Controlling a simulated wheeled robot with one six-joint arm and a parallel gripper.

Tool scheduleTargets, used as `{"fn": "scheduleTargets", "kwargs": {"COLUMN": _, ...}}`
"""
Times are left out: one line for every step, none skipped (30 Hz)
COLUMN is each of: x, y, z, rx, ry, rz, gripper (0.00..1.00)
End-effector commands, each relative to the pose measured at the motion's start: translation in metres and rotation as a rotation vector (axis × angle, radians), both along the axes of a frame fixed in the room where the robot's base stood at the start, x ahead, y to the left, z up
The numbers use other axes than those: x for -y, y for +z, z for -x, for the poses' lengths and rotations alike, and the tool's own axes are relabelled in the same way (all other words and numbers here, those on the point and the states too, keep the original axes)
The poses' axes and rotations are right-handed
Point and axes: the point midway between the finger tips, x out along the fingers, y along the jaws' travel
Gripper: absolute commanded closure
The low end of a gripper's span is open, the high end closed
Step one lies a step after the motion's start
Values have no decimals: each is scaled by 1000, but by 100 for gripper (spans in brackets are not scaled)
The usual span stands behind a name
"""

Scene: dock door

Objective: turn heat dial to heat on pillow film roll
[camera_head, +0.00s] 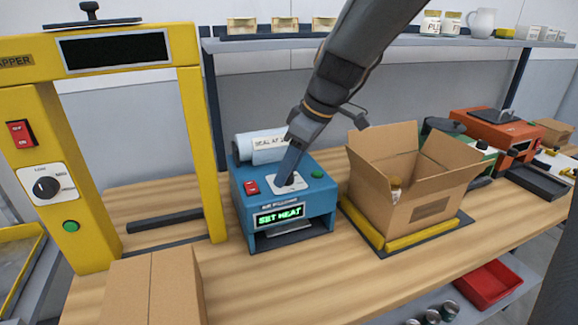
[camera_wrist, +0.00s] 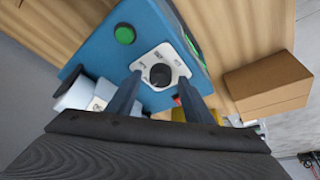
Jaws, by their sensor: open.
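The blue air pillow machine (camera_head: 240,193) stands on the wooden bench, its green display (camera_head: 279,215) reading "SET HEAT". The light blue film roll (camera_head: 243,147) lies at its back, with a label (camera_head: 267,143) reading "SEAL AT" and a partly hidden figure. In the wrist view the black heat dial (camera_wrist: 160,75) sits on a white plate (camera_wrist: 143,62); its printed settings are too small to read. My gripper (camera_head: 288,180) is open and points down over the dial, one finger on each side in the wrist view (camera_wrist: 160,88). I cannot tell whether the fingers touch it.
A red switch (camera_head: 251,187) and green button (camera_head: 317,172) flank the dial plate. A yellow wrapper frame (camera_head: 60,150) with its own dial (camera_head: 46,186) stands left. An open carton (camera_head: 440,190) stands right, and a closed carton (camera_head: 150,290) is in front left.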

Motion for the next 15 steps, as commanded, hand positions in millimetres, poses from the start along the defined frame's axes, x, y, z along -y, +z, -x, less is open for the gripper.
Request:
{"fn": "scheduleTargets", "kwargs": {"x": -1, "y": -1, "z": 0, "rx": -1, "ry": 0, "rz": 0, "gripper": 53}}
{"fn": "scheduleTargets", "kwargs": {"x": -1, "y": -1, "z": 0, "rx": 0, "ry": 1, "rz": 0, "gripper": 53}}
{"fn": "scheduleTargets", "kwargs": {"x": -1, "y": -1, "z": 0, "rx": 0, "ry": 1, "rz": 0, "gripper": 53}}
{"fn": "scheduleTargets", "kwargs": {"x": -1, "y": -1, "z": 0, "rx": 0, "ry": 2, "rz": 0, "gripper": 53}}
{"fn": "scheduleTargets", "kwargs": {"x": -1, "y": -1, "z": 0, "rx": 0, "ry": 2, "rz": 0, "gripper": 53}}
{"fn": "scheduleTargets", "kwargs": {"x": -1, "y": -1, "z": 0, "rx": 0, "ry": 2, "rz": 0, "gripper": 53}}
{"fn": "scheduleTargets", "kwargs": {"x": -1, "y": -1, "z": 0, "rx": 0, "ry": 2, "rz": 0, "gripper": 53}}
{"fn": "scheduleTargets", "kwargs": {"x": -1, "y": -1, "z": 0, "rx": 0, "ry": 2, "rz": 0, "gripper": 57}}
{"fn": "scheduleTargets", "kwargs": {"x": -1, "y": -1, "z": 0, "rx": 0, "ry": 2, "rz": 0, "gripper": 63}}
{"fn": "scheduleTargets", "kwargs": {"x": -1, "y": -1, "z": 0, "rx": 0, "ry": 2, "rz": 0, "gripper": 68}}
{"fn": "scheduleTargets", "kwargs": {"x": -1, "y": -1, "z": 0, "rx": 0, "ry": 1, "rz": 0, "gripper": 74}}
{"fn": "scheduleTargets", "kwargs": {"x": -1, "y": -1, "z": 0, "rx": 0, "ry": 1, "rz": 0, "gripper": 80}}
{"fn": "scheduleTargets", "kwargs": {"x": -1, "y": -1, "z": 0, "rx": 0, "ry": 1, "rz": 0, "gripper": 85}}
{"fn": "scheduleTargets", "kwargs": {"x": -1, "y": -1, "z": 0, "rx": 0, "ry": 1, "rz": 0, "gripper": 90}}
{"fn": "scheduleTargets", "kwargs": {"x": -1, "y": -1, "z": 0, "rx": 0, "ry": 1, "rz": 0, "gripper": 94}}
